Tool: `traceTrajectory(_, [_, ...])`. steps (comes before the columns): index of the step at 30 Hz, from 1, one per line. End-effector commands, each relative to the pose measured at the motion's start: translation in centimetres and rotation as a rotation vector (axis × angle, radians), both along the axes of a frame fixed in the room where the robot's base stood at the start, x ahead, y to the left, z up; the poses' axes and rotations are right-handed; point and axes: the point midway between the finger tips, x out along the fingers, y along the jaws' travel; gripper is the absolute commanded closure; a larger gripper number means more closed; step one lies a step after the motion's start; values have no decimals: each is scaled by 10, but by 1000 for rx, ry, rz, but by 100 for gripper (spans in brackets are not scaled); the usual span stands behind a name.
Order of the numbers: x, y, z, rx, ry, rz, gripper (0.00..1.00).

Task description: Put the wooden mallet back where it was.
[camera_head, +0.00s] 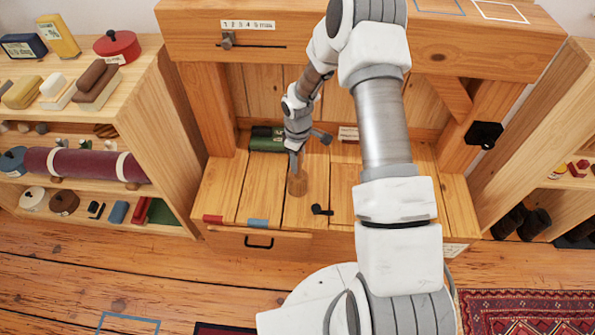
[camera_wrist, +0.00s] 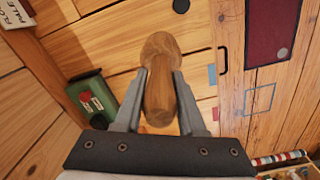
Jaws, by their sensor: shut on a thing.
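The wooden mallet (camera_wrist: 160,98) is brown and lies between both fingers of my gripper (camera_wrist: 159,75) in the wrist view. Its rounded wider end points away from me and its narrower end comes back toward the palm. In the head view my gripper (camera_head: 296,158) points down over the low plank bench top (camera_head: 345,180), with the mallet (camera_head: 297,184) below the fingers. The mallet looks upright there; I cannot tell whether it touches the planks.
A green box (camera_head: 265,143) stands behind on the left, and a small black item (camera_head: 321,209) lies to the right. Red (camera_head: 212,219) and blue (camera_head: 258,222) marks are at the front edge. A thick beam (camera_head: 470,45) crosses above; filled shelves (camera_head: 150,100) stand left.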

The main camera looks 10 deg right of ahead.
Motion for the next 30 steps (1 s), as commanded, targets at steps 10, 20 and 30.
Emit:
traceTrajectory(10, [1,1,-39,-1,-1,1,100])
traceTrajectory(20, [1,0,-41,0,-1,0,100])
traceTrajectory(30, [0,0,-43,0,0,0,31])
